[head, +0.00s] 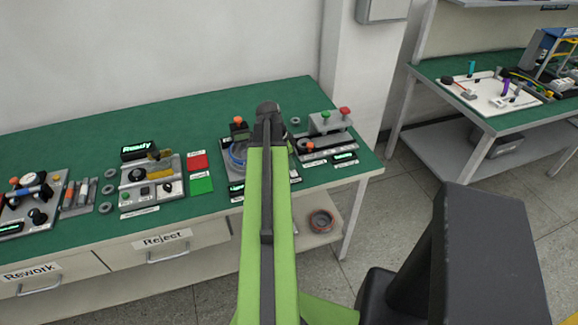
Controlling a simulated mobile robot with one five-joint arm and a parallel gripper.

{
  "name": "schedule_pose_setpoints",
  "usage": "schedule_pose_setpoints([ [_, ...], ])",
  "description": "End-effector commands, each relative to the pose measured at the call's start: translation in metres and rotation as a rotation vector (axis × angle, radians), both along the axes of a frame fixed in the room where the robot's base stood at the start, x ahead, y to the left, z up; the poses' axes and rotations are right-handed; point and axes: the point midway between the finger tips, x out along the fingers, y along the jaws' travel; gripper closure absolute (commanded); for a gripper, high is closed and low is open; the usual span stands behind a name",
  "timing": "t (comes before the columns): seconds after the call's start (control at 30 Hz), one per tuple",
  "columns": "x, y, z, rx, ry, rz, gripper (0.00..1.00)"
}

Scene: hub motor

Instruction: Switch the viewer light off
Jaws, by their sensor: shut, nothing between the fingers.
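My gripper (268,112) is shut and empty at the far end of my green arm, over the green-topped bench. It covers part of a grey station with an orange knob (237,122) and a blue loop (237,153). I cannot tell which device is the viewer, nor whether its light is on; the labels are too small to read. Left of my arm, a grey station has a lit display reading Ready (137,149), a dark knob (144,191) and small switches. Right of my gripper, another station (327,135) has green and red knobs and a small lit display.
The green bench (60,143) runs along the white wall, with drawers marked Reject (165,241) and Rework (33,275). Red (197,161) and green (201,184) pads lie left of my arm. Another bench (440,68) with a white tray stands at right; floor lies between.

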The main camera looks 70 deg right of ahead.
Motion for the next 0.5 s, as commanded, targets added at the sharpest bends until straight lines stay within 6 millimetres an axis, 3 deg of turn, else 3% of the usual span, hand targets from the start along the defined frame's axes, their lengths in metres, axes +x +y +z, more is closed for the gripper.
schedule_pose_setpoints([
  [0.5,-0.0008,0.0007,-0.0034,0.002,-0.001,-0.001,1.0],
])
